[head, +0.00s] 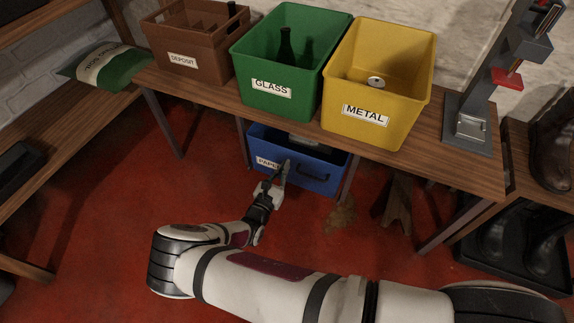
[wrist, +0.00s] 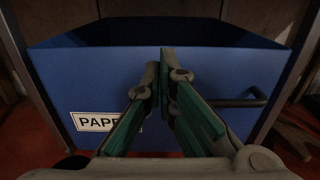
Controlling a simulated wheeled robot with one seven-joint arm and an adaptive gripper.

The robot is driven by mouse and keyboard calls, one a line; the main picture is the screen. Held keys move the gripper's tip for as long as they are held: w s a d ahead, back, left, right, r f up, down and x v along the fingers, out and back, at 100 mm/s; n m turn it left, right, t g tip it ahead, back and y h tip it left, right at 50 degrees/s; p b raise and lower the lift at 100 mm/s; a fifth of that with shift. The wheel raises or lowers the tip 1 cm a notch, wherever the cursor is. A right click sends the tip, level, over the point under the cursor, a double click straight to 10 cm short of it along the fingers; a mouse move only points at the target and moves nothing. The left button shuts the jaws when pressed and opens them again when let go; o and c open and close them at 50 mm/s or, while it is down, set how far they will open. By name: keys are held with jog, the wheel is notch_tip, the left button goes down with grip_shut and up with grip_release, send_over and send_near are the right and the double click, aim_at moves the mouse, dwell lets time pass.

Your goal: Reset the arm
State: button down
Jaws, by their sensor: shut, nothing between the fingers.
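My gripper (head: 284,166) is at the front of the blue paper box (head: 320,177), which stands under the wooden table. In the wrist view my gripper (wrist: 160,62) is shut and empty, with its fingertips together. Behind it the front of the blue box (wrist: 215,72) fills the middle, with a white paper label at the left and a dark bar handle (wrist: 238,102) at the right. My arm reaches forward from the bottom right of the head view, bent at the elbow. I cannot tell whether the fingertips touch the box.
The table (head: 205,92) carries a brown deposit crate (head: 188,61), a green glass bin (head: 266,87) with bottles and a yellow metal bin (head: 365,112) with a can. Table legs stand beside the blue box. A wooden shelf (head: 60,135) is at left. Red floor (head: 110,220) is clear left of my arm.

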jog(key=p+v, duration=0.2)
jog(key=v, duration=0.7)
jog(key=shift+s, duration=0.3)
